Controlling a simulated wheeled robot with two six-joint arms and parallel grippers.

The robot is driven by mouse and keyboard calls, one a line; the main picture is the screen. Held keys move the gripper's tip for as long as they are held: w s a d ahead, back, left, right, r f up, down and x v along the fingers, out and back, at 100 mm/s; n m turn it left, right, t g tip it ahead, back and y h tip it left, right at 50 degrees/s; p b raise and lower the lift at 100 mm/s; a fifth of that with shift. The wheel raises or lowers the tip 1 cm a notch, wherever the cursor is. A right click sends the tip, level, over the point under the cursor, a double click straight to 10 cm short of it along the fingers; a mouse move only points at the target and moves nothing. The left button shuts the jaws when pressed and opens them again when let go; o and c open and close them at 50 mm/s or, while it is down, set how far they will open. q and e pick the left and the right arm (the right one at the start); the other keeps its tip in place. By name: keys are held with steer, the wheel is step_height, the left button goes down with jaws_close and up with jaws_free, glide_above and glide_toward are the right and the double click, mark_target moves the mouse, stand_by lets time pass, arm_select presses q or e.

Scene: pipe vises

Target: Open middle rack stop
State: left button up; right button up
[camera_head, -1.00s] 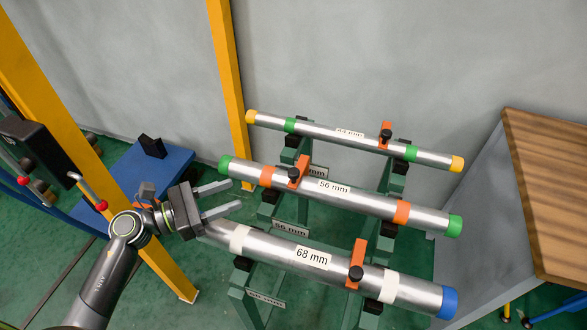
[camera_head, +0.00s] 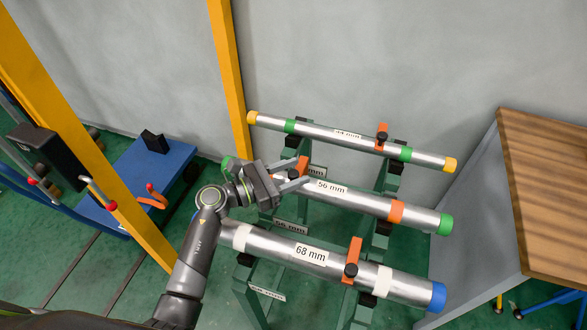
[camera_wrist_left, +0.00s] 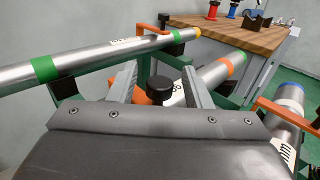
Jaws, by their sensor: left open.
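The middle rack holds the 56 mm pipe (camera_head: 362,203), a steel tube with a green cap at its right end. Its orange stop (camera_head: 304,164) has a black knob, which shows in the wrist view (camera_wrist_left: 160,88). My left gripper (camera_head: 302,172) is open at this stop, near the pipe's left part. In the wrist view its two fingers (camera_wrist_left: 160,74) stand on either side of the knob, with gaps visible. The stop's orange part (camera_wrist_left: 143,97) is partly hidden behind the left finger. Contact cannot be told. My right gripper is in neither view.
The 44 mm pipe (camera_head: 330,135) lies behind and the 68 mm pipe (camera_head: 340,264) in front, each with an orange stop. A wooden-topped bench (camera_head: 550,190) stands right. A yellow post (camera_head: 229,75) rises behind. A blue platform (camera_head: 150,170) lies left.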

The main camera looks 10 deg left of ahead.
arm_select(q)
steer(key=shift+w+d, duration=0.1)
steer(key=shift+d, duration=0.1)
jaws_close()
stand_by(0.3)
